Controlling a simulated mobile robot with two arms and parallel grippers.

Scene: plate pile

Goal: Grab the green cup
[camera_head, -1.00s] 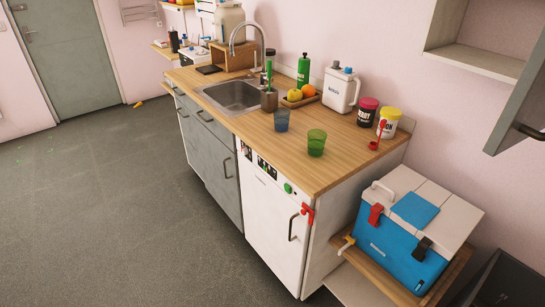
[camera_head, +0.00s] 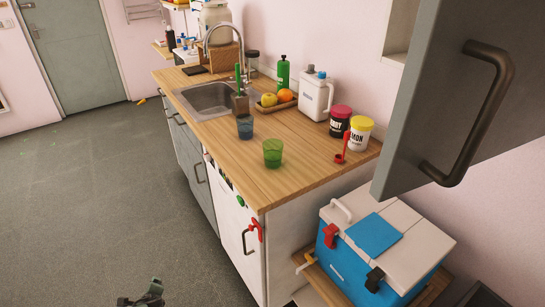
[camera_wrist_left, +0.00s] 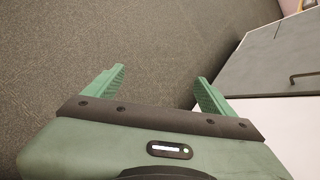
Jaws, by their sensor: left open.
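The green cup (camera_head: 272,153) is a translucent tumbler standing upright on the wooden countertop (camera_head: 210,132), near its front right part. A blue-grey cup (camera_head: 245,127) stands behind it to the left. My left gripper (camera_head: 142,298) shows at the bottom edge of the head view, low over the floor and well apart from the cup. In the left wrist view my left gripper (camera_wrist_left: 157,85) is open and empty, its two green fingers spread over the floor. The green cup is not in the wrist view. My right gripper is not in view.
A sink (camera_head: 208,99), a fruit tray (camera_head: 275,104), a white jug (camera_head: 317,96) and two tubs (camera_head: 358,134) occupy the counter's back. An open grey cupboard door (camera_head: 455,120) hangs at upper right. A blue cooler (camera_head: 375,250) sits right of the counter.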

